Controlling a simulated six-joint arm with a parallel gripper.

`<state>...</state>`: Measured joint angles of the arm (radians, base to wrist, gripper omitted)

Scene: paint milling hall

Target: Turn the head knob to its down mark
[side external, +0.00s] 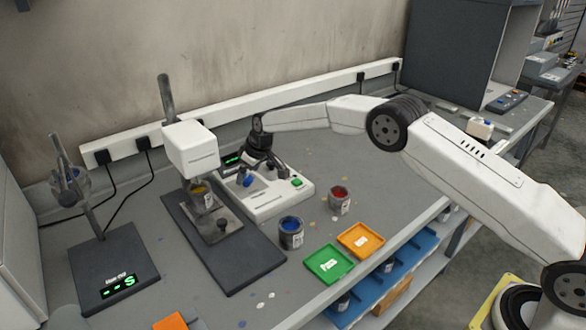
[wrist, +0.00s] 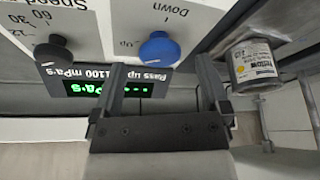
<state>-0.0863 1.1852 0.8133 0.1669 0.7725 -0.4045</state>
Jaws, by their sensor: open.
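The blue head knob (wrist: 158,50) sits on a white control box (side external: 265,205), between a printed "Up" at its left and "Down" above it in the wrist view. Which mark it points to is too small to tell. It also shows in the side view (side external: 248,181). My gripper (wrist: 163,77) is open and empty. Its two dark fingers reach toward the knob from below in the wrist view, and the knob lies nearer the left finger. Contact cannot be told. In the side view my gripper (side external: 257,168) is low over the box, partly hiding the panel.
A black speed knob (wrist: 55,53) and a green-lit display (wrist: 105,88) are beside the head knob. The white mill head (side external: 190,147) stands left, over a yellow paint can (wrist: 254,66). Blue (side external: 291,233) and red (side external: 340,201) paint cans stand in front and right.

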